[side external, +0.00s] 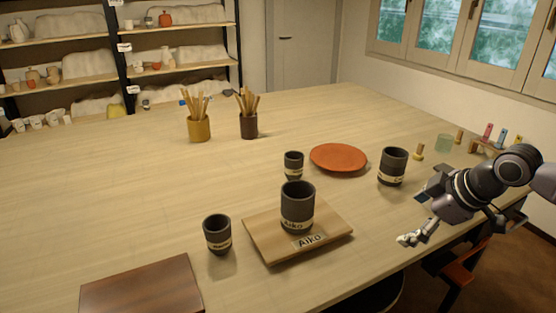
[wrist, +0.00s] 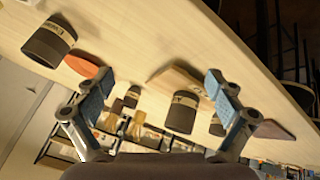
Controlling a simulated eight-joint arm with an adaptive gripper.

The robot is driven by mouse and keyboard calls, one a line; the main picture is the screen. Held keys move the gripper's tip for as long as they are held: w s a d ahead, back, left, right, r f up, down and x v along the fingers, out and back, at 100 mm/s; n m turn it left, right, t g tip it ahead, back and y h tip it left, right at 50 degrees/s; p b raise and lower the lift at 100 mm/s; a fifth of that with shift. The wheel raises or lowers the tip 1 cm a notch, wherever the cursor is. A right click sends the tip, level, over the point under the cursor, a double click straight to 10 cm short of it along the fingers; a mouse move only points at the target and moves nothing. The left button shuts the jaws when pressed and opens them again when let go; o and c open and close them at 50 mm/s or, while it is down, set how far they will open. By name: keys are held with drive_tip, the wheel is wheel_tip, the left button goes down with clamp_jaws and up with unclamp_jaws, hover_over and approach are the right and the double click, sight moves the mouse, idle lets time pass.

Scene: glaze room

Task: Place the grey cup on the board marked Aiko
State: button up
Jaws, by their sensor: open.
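A dark grey cup with a pale band lettered Aiko (side external: 298,203) stands upright on the wooden board marked Aiko (side external: 275,250). In the wrist view, this cup (wrist: 183,112) and the board (wrist: 163,80) appear tilted with the camera. My gripper (side external: 413,237) is at the table's right side, well apart from the cup and board. Its two blue-padded fingers (wrist: 158,90) are spread with nothing held between them. Three other dark grey banded cups stand on the table: one left of the board (side external: 217,235), a small one behind it (side external: 293,165), and one to the right (side external: 393,167).
An orange-red plate (side external: 338,157) lies behind the board. A darker wooden board (side external: 140,288) lies at the front left. Two tool pots, one ochre (side external: 199,128) and one dark (side external: 248,125), stand farther back. The table's left half is mostly clear.

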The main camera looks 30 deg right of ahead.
drive_tip(key=s+f+m, duration=0.1)
drive_tip(key=m, duration=0.1)
drive_tip(key=s+d+f+m, duration=0.1)
drive_tip(key=m, duration=0.1)
drive_tip(key=s+d+f+m, duration=0.1)
drive_tip(key=m, duration=0.1)
drive_tip(key=shift+d+m+t, duration=0.1)
drive_tip(key=shift+m+t, duration=0.2)
drive_tip(key=shift+m, duration=0.1)
